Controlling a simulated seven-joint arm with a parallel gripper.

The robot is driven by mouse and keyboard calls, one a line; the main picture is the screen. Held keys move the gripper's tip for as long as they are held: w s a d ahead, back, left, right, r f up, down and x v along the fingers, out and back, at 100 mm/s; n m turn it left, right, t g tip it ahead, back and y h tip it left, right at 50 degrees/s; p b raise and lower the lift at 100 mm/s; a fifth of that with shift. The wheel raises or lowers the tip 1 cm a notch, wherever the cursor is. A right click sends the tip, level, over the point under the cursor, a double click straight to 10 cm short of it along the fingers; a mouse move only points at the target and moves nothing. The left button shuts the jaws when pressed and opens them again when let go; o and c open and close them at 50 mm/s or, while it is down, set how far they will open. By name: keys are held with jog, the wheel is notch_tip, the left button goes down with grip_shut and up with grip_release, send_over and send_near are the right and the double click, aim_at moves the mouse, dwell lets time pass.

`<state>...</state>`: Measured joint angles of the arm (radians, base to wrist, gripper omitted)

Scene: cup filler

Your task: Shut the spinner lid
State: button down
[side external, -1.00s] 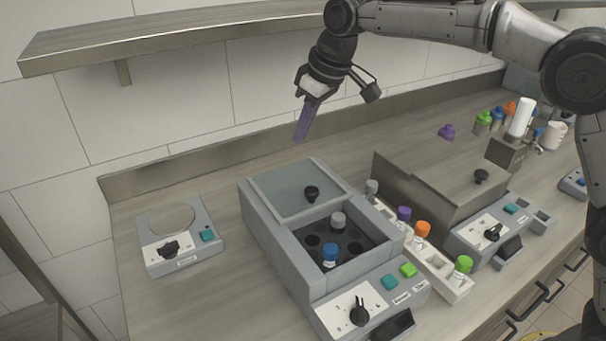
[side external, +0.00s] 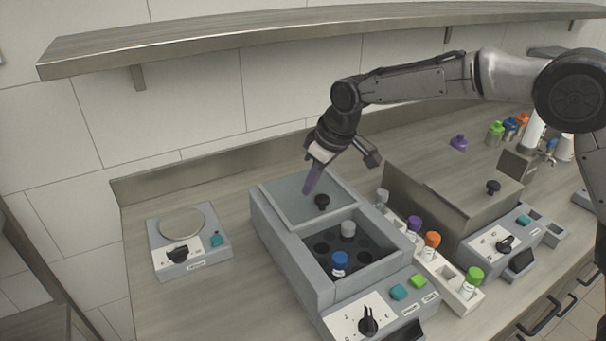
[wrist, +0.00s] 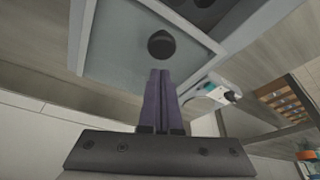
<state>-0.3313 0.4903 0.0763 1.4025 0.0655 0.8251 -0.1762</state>
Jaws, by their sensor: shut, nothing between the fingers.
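The spinner (side external: 291,267) is a grey box with a glass lid (side external: 287,203) slid to its back half, leaving the front well open. A black knob (side external: 322,201) stands on the lid near its front edge. In the well, a blue-capped vial (side external: 340,262) and a grey-capped vial (side external: 348,229) sit in a dark rotor (side external: 371,250). My gripper (side external: 308,192) is shut and empty, its purple fingers pointing down just behind the knob. In the wrist view, the fingertips (wrist: 160,72) appear close to the knob (wrist: 161,44); I cannot tell if they touch.
A white rack (side external: 439,267) with capped vials stands right of the spinner. A steel box with a knobbed lid (side external: 465,185) is beyond it. A small scale (side external: 187,243) is at the left, and a shelf (side external: 250,37) runs above. Bare counter lies between scale and spinner.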

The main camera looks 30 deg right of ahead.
jog(key=shift+s+d+f, duration=0.1)
jog(key=shift+s+d, duration=0.1)
jog(key=shift+s, duration=0.1)
jog(key=s, duration=1.5)
jog(key=shift+s, duration=0.15)
